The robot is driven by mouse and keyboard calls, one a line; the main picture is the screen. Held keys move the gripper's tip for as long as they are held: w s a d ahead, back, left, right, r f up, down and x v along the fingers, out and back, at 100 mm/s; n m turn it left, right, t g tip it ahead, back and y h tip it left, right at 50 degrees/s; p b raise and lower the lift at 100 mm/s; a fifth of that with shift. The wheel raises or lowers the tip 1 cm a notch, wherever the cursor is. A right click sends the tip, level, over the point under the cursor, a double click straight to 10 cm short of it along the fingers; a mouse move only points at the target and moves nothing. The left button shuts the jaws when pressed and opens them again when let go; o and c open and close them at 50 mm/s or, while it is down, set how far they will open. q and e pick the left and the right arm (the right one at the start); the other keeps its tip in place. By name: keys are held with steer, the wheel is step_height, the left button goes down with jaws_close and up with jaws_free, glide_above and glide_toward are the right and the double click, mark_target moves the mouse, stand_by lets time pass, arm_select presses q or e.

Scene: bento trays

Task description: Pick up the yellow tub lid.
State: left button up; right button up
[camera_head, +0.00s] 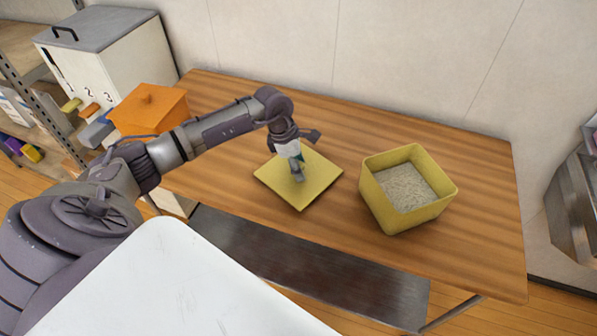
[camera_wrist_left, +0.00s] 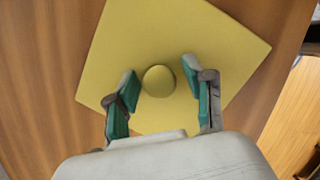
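The yellow tub lid (camera_head: 305,187) lies flat on the wooden table, left of an open yellow tub (camera_head: 428,211) with grey granular contents. My left gripper (camera_head: 298,176) is above the lid, pointing down. In the left wrist view the lid (camera_wrist_left: 200,40) fills the middle, with a round knob (camera_wrist_left: 159,81) at its centre. The fingers of my left gripper (camera_wrist_left: 160,90) are open, one on each side of the knob, with gaps between. In the head view the gripper hides the knob. My right gripper is not in view.
An orange lidded tub (camera_head: 150,108) stands at the table's left end, near a white cabinet (camera_head: 105,65) with numbered slots. The wooden table (camera_head: 480,175) is clear around the lid and right of the yellow tub. A wall runs behind it.

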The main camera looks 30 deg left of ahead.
arm_select(q)
steer(key=c, duration=0.8)
jaws_close()
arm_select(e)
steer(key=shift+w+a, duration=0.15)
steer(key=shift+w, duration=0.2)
